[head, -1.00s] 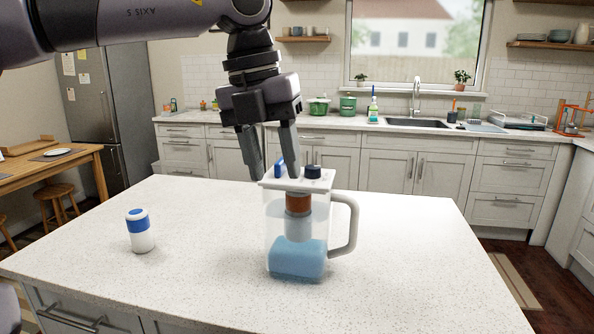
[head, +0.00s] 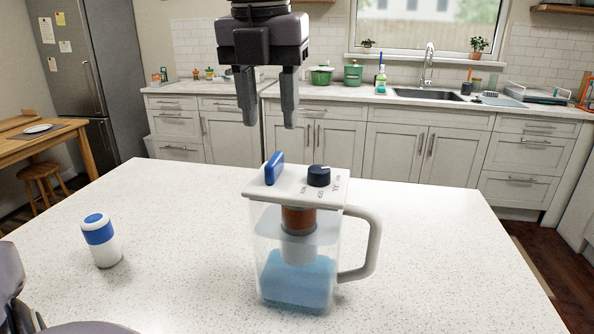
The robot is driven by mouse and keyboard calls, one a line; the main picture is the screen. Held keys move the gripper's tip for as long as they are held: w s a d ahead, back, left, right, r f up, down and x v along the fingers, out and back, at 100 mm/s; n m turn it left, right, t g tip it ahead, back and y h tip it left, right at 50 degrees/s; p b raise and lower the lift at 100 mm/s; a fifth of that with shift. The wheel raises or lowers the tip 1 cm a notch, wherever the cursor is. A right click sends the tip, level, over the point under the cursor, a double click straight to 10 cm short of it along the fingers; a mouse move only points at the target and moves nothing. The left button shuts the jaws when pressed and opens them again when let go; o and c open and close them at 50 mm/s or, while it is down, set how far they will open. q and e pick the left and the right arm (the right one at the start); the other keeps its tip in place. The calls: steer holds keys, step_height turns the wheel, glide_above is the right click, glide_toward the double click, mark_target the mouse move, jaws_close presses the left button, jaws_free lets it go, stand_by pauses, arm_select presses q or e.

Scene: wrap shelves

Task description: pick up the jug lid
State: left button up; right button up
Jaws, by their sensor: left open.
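The jug (head: 262,262) stands upright on the island counter, clear-walled with a handle on its right and blue liquid low inside. The white jug lid (head: 292,190) sits on top of it, with a blue upright tab (head: 274,168) at its left and a dark round knob (head: 318,176) at its right. A brown and grey cylinder shows beneath the lid inside the jug. My left gripper (head: 268,118) is open and empty above the lid, pointing down, with its fingertips apart from the tab. My right gripper is not in view.
A white bottle with a blue band (head: 100,240) stands on the island counter (head: 180,230) left of the jug. The counter around the jug is otherwise clear. The sink (head: 430,94) and back counter lie beyond the island.

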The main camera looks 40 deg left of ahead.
mark_target(274, 158)
arm_select(q)
steer(key=shift+w+a, duration=0.1)
steer(key=f, duration=0.4)
steer(key=w+f, duration=0.1)
steer(key=f, duration=0.2)
steer(key=shift+a, duration=0.3)
steer(key=shift+r, duration=0.1)
jaws_close()
